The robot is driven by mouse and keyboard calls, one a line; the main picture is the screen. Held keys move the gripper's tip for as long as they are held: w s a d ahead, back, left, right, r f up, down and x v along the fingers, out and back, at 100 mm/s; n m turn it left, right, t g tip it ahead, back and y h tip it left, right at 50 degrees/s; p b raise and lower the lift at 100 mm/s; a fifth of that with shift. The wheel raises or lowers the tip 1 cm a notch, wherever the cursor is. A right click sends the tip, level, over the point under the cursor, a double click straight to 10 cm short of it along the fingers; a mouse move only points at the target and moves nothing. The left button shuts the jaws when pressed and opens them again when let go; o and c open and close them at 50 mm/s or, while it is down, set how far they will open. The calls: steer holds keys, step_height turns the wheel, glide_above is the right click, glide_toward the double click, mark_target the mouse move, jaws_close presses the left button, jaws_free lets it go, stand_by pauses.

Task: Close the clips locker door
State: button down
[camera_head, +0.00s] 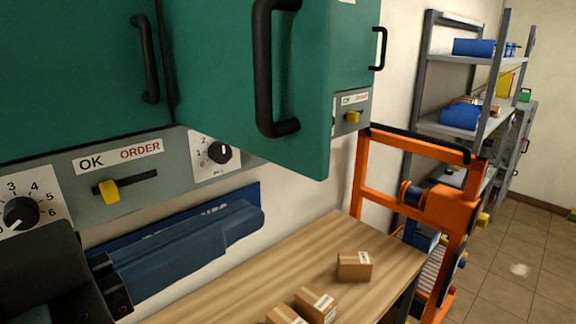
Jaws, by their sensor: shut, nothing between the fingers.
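A teal locker door (215,85) stands swung out from the wall row in the upper middle. Its hinge side appears to be at the left, and its free edge juts out at the right. A long black handle (263,75) is near that free edge. No readable label names this locker as the clips one. The inside of the locker is hidden behind the door. A dark jointed part (60,275) at the lower left looks like part of my arm, and nothing there touches the door.
A teal locker front (70,75) at left looks shut; another (350,50) is beyond the open door. Grey control panels with dials and yellow sliders run below. An orange frame (440,205) stands right.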

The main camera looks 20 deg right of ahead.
mark_target(313, 180)
steer(key=p+x, duration=0.2)
steer(key=x, duration=0.4)
steer(key=shift+d+r+p, duration=0.1)
steer(key=shift+d+p, duration=0.1)
steer(key=shift+p, duration=0.15)
steer(key=shift+w+d, duration=0.15)
